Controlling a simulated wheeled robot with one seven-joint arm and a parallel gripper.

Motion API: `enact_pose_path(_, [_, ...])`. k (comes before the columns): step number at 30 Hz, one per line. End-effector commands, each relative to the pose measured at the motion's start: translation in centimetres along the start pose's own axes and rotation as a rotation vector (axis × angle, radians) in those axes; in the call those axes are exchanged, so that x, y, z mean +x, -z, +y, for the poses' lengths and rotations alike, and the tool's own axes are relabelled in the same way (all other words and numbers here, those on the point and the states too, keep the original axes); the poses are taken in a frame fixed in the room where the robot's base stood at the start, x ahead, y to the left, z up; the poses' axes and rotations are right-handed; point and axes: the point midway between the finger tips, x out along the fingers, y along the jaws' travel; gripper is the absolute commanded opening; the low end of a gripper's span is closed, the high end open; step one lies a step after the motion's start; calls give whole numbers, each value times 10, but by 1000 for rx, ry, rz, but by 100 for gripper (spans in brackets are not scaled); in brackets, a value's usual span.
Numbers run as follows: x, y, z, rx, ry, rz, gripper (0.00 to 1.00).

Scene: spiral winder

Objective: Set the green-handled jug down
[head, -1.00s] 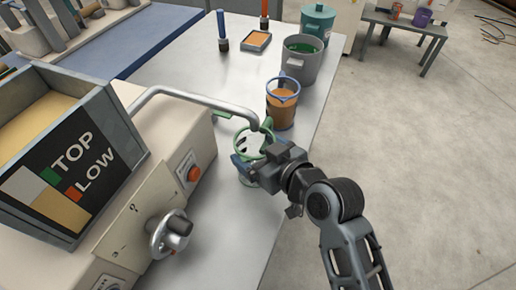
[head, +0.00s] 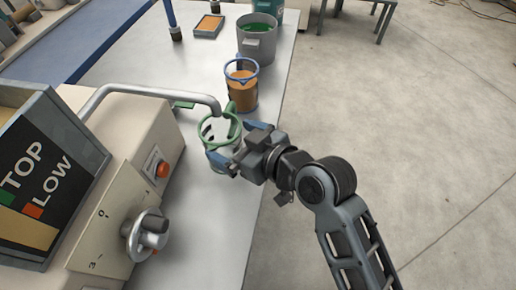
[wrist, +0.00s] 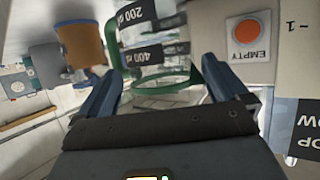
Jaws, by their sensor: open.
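The green-handled jug (head: 221,129) is clear, with a green rim and handle, and appears to stand upright on the grey bench (head: 203,212), beneath the end of the bent metal spout pipe (head: 150,89). My gripper (head: 236,143) is open, with its blue fingers on either side of the jug. In the wrist view the jug (wrist: 152,52) shows upside down between the two fingers of my gripper (wrist: 161,68), with black bands marked 200 ml and 400 ml. It looks empty. Its base is partly hidden by my gripper in the head view.
A blue-rimmed jug of orange-brown material (head: 242,92) stands just behind. A grey bucket with green contents (head: 257,42) is farther back. The machine with its red button (head: 162,169) and knob (head: 147,235) is at left. The bench's right edge is close to my arm.

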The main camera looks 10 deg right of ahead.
Motion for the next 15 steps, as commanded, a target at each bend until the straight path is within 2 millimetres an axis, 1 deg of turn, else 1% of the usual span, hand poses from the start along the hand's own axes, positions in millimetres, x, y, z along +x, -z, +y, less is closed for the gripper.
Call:
enact_pose_path(1, [-11,-2,0,2,-2,1,100])
enact_pose_path(6, [-46,-1,0,0,-2,1,100])
enact_pose_path(10, [-66,-1,0,0,-2,1,100])
enact_pose_path(15, [-80,0,0,1,0,0,100])
